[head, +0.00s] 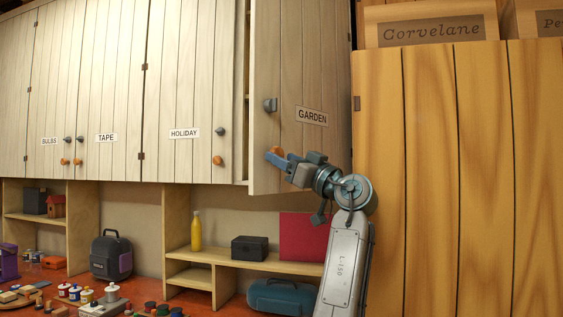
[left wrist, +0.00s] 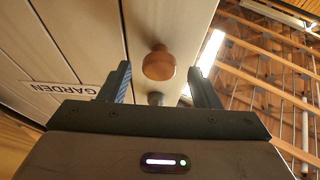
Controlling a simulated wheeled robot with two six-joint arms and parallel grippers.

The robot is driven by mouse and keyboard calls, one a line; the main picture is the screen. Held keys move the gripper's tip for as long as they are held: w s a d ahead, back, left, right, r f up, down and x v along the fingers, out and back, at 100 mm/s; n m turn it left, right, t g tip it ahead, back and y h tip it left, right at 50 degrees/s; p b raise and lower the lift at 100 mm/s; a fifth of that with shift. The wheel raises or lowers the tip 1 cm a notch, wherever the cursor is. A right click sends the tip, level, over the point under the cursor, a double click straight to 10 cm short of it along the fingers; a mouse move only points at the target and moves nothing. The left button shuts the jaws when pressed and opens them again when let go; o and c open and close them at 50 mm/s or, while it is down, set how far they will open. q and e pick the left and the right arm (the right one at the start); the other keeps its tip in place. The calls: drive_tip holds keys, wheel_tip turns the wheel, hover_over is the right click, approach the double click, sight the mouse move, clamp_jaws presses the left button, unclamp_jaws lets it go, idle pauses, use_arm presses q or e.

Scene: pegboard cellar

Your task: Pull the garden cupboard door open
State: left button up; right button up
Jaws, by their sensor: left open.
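The garden cupboard door (head: 300,60) carries a GARDEN label and stands partly open, its left edge swung out from the cupboard front. A narrow gap shows along that edge. An orange-brown round knob (head: 277,150) sits low on the door, with a dark metal fitting above it. My left gripper (head: 272,158) is at this knob. In the left wrist view the knob (left wrist: 158,64) lies between the two spread fingers, with space on both sides. Whether a finger touches the door cannot be told. My right gripper is not in view.
Closed cupboard doors labelled BULBS, TAPE and HOLIDAY (head: 183,90) adjoin on the left. A tall wooden cabinet (head: 455,180) stands close on the right. Below, a shelf (head: 240,262) holds a yellow bottle (head: 196,231) and a dark box (head: 249,248) above the cluttered red-brown bench.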

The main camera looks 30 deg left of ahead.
use_arm(q)
drive_tip(key=b+v, duration=0.3)
drive_tip(key=v, duration=0.6)
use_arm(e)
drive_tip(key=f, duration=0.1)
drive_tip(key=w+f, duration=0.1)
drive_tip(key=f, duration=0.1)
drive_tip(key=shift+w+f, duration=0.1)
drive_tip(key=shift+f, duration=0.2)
use_arm(q)
drive_tip(key=shift+d, duration=0.1)
drive_tip(key=shift+c, duration=0.3)
